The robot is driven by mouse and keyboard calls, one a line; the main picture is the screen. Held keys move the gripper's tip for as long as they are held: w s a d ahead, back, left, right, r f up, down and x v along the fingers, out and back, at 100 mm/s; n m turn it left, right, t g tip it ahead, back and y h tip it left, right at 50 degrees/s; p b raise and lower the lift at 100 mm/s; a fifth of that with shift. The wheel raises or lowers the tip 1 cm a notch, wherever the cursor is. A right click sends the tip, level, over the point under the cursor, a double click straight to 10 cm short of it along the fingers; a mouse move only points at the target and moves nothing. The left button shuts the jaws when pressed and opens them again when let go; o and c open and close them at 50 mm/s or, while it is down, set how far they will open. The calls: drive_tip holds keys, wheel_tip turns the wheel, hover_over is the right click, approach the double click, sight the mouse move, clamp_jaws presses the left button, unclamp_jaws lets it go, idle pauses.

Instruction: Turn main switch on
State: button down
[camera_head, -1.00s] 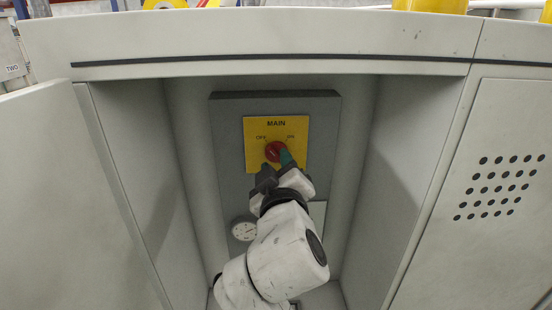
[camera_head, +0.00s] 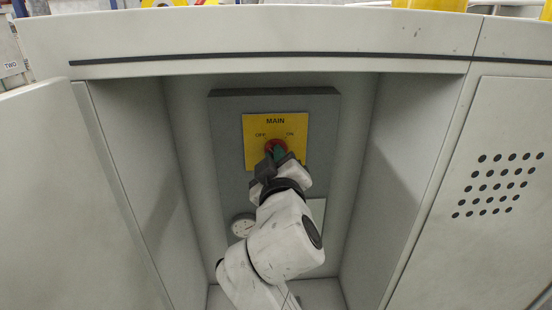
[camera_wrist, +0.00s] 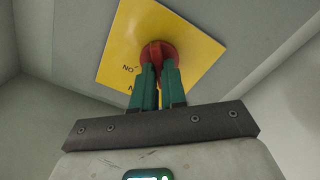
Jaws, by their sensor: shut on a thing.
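The main switch is a round red knob (camera_head: 272,146) on a yellow plate (camera_head: 258,140) marked MAIN, OFF on the left and ON on the right. The plate is on a grey panel inside the open cabinet. The knob also shows in the wrist view (camera_wrist: 158,51), in front of the yellow plate (camera_wrist: 190,38). My gripper (camera_head: 277,153) is at the knob from below. In the wrist view its two green fingers (camera_wrist: 158,72) are close together and shut on the knob. The fingers cover part of the knob, so its pointing direction is hard to tell.
The cabinet door (camera_head: 65,200) stands open at the left. A round white gauge (camera_head: 242,226) is below the plate. A perforated panel (camera_head: 500,200) is at the right. The recess walls (camera_head: 410,160) stand on both sides of my arm.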

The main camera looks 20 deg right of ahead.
drive_tip(key=shift+f, duration=0.1)
idle(0.3)
drive_tip(key=shift+d+m+b, duration=0.2)
drive_tip(key=shift+m+b, duration=5.7)
drive_tip(key=shift+m, duration=2)
drive_tip(key=c, duration=1.2)
unclamp_jaws()
drive_tip(key=shift+s, duration=0.1)
